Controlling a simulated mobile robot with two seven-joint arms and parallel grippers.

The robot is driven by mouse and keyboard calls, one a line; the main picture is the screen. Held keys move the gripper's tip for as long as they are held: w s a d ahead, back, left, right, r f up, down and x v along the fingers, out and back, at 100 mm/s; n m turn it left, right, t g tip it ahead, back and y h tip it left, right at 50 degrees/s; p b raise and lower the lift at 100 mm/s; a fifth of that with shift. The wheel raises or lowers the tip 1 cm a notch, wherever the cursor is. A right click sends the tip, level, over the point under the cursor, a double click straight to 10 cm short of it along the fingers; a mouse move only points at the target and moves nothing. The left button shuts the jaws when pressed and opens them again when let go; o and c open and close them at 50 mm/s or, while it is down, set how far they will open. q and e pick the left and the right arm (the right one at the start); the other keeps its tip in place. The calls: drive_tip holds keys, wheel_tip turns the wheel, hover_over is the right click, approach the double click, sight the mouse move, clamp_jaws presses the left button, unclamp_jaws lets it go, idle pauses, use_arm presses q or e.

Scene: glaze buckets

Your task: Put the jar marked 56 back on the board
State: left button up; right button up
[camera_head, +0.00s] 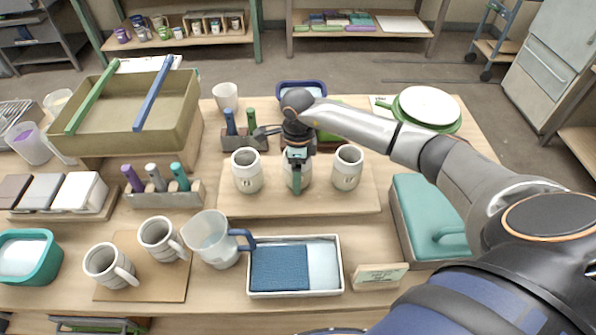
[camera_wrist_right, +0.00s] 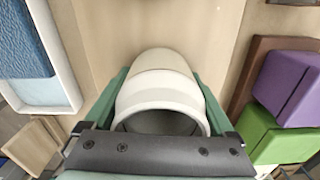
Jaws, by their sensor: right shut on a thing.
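My right gripper (camera_head: 297,155) reaches in from the right and is shut on a pale jar (camera_head: 298,178), between two other jars. In the right wrist view the jar (camera_wrist_right: 162,85) sits between the green fingers (camera_wrist_right: 160,78), its open mouth towards the camera. The fingers hide part of it, and I cannot read its mark. It is upright over the wooden board (camera_head: 300,206); I cannot tell whether it touches it. A left jar (camera_head: 247,172) and a right jar (camera_head: 347,168) stand on the board, with small marks too small to read. My left gripper is not in view.
In front are a pitcher (camera_head: 212,240) and a tray of blue cloths (camera_head: 294,266). A teal box (camera_head: 435,215) stands to the right, and two mugs (camera_head: 110,265) on a small board at front left.

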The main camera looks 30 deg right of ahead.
drive_tip(key=shift+f, duration=0.2)
drive_tip(key=o, duration=1.4)
drive_tip(key=shift+o, duration=0.2)
drive_tip(key=shift+r, duration=0.1)
drive_tip(key=shift+r, duration=0.2)
wheel_tip(320, 180, up, 12)
drive_tip(key=shift+f+b, duration=0.1)
drive_tip(key=shift+b, duration=0.55)
